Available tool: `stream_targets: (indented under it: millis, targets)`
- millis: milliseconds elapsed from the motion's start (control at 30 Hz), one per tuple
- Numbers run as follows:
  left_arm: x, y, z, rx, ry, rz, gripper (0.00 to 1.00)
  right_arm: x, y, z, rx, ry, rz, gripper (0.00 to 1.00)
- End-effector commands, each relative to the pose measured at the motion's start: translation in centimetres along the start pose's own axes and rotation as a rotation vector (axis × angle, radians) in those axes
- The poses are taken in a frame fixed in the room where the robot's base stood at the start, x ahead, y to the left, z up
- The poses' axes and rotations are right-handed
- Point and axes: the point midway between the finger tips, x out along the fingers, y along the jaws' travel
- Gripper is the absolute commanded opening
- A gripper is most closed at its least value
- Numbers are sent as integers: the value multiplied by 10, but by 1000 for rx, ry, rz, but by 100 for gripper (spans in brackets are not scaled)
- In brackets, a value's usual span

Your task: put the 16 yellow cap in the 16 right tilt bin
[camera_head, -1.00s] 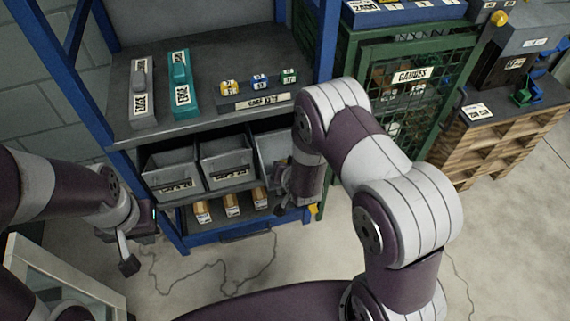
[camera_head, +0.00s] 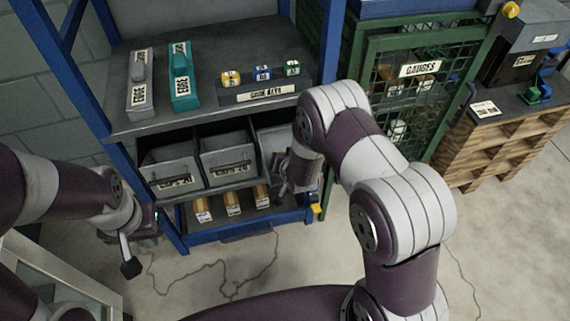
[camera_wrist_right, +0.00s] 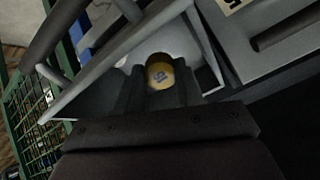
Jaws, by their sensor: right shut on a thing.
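My right gripper (camera_head: 282,175) is at the front of the right tilt bin (camera_head: 266,143), whose right side is hidden behind my right arm. In the right wrist view, my right gripper (camera_wrist_right: 158,88) is shut on a yellow cap (camera_wrist_right: 160,75) with a dark number on its pale label, too small to read surely. Grey bin walls (camera_wrist_right: 100,82) lie around and beyond the fingers. I cannot tell whether the cap is inside the bin's rim. My left gripper (camera_head: 138,245) hangs low at the left, in front of the rack and away from the bins; its opening is unclear.
Two more grey tilt bins (camera_head: 170,165) stand left of the right one. Above them, a shelf (camera_head: 205,55) bears yellow, blue and green labelled pieces and two long blocks. Several tan boxes (camera_head: 232,205) stand below. A green mesh cabinet (camera_head: 385,50) stands to the right.

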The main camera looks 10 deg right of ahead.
Motion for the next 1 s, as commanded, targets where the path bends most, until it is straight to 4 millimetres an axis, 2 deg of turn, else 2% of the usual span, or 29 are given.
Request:
stream_targets:
  millis: [500, 1000]
  targets:
    - [29, 0, 4, 0, 0, 0, 0, 36, 1, 1, 0, 1, 0, 8]
    - [34, 0, 4, 0, 0, 0, 0, 44, 0, 0, 0, 0, 0, 8]
